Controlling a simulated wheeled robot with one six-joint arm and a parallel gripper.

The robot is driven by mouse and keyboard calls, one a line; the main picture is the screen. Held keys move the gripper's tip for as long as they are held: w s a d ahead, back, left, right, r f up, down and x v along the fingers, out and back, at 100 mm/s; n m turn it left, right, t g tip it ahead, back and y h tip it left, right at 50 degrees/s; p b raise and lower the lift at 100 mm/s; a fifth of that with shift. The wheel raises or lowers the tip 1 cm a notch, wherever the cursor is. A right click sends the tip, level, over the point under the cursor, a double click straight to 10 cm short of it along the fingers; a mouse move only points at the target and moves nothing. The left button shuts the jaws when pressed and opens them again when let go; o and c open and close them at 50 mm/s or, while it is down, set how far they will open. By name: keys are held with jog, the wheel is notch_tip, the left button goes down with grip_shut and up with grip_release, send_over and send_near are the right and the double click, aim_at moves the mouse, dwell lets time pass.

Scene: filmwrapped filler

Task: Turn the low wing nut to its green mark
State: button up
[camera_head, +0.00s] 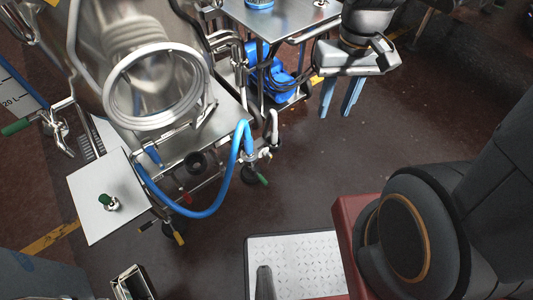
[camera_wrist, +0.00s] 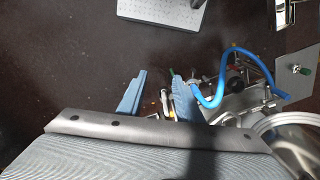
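A small metal fitting with a green top (camera_head: 108,201) stands on a pale square plate (camera_head: 92,220) at the lower left. It also shows in the wrist view (camera_wrist: 304,70) at the right edge. It may be the low wing nut; its wings and a green mark on the plate are too small to tell. My gripper (camera_head: 339,112) hangs over the dark floor at the upper middle, well to the right of the plate. Its two blue fingers are apart with nothing between them. They also show apart in the wrist view (camera_wrist: 157,105).
A steel machine with a round rimmed vessel (camera_head: 160,90) fills the upper left. A blue hose (camera_head: 235,170) loops between the plate and my gripper, beside green-handled and yellow-handled fittings. A steel table (camera_head: 285,20) stands behind. The middle floor is clear.

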aim_at(270, 153)
jog(key=w+a+f+n+b, duration=0.2)
jog(key=w+a+f+b, duration=0.2)
jog(key=f, duration=0.9)
jog(key=w+a+f+n+g+y+b, duration=0.1)
jog(key=w+a+f+b, duration=0.3)
jog(key=f+b, duration=0.7)
jog(key=w+a+f+n+y+b, duration=0.1)
jog(key=w+a+f+n+b, duration=0.2)
jog(key=f+b, duration=0.4)
jog(key=shift+w+a+f+g+b, duration=0.1)
jog(key=shift+w+a+f, duration=0.3)
jog(key=shift+f, duration=1.1)
jog(key=shift+w+a+f+g+b, duration=0.15)
jog(key=shift+w+f, duration=0.3)
jog(key=shift+f, duration=1)
jog(key=shift+w+a+f+g+b, duration=0.1)
jog(key=shift+w+a+f, duration=0.3)
jog(key=shift+f, duration=1.1)
grip_shut()
